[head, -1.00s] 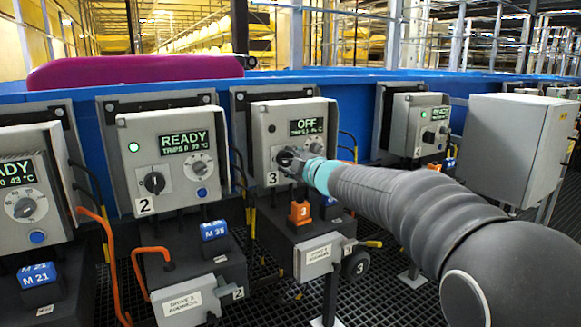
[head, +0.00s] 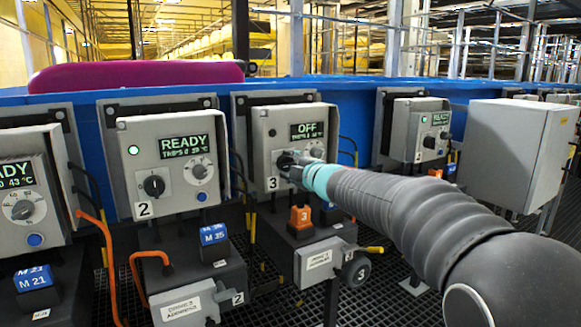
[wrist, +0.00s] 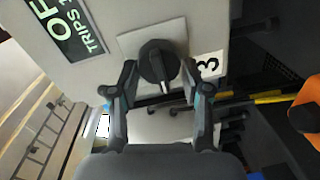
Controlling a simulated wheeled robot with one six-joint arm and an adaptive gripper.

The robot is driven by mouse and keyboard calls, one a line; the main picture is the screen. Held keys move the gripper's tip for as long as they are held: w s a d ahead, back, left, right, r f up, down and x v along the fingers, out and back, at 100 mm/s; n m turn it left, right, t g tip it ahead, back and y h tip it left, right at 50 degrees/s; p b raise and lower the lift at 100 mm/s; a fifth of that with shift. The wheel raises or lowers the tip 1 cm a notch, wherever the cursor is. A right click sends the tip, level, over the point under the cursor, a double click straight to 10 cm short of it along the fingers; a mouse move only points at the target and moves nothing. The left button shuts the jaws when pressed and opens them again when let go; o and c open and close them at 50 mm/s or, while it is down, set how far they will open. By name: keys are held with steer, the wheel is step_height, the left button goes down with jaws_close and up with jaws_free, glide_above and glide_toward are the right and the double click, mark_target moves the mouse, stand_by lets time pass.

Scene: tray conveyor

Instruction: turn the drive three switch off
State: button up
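The drive three box (head: 262,125) is grey, carries a "3" label, and its display (head: 307,131) reads OFF. Its lamp looks dark. My gripper (head: 290,160) is at the front of this box and hides much of the switch in the head view. In the wrist view the round black switch knob (wrist: 157,63) has a pale pointer line towards the bottom of the picture. My gripper (wrist: 160,78) is open there, one finger on each side of the knob, with small gaps seeming to show between.
The drive two box (head: 166,160) at the left reads READY with a green lamp. Another box (head: 420,130) stands at the right, beside a plain grey cabinet (head: 510,150). An orange block (head: 300,217) marked 3 sits below the drive three box.

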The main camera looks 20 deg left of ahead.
steer(key=shift+o, duration=1.2)
steer(key=shift+d, duration=0.15)
steer(key=v, duration=1.2)
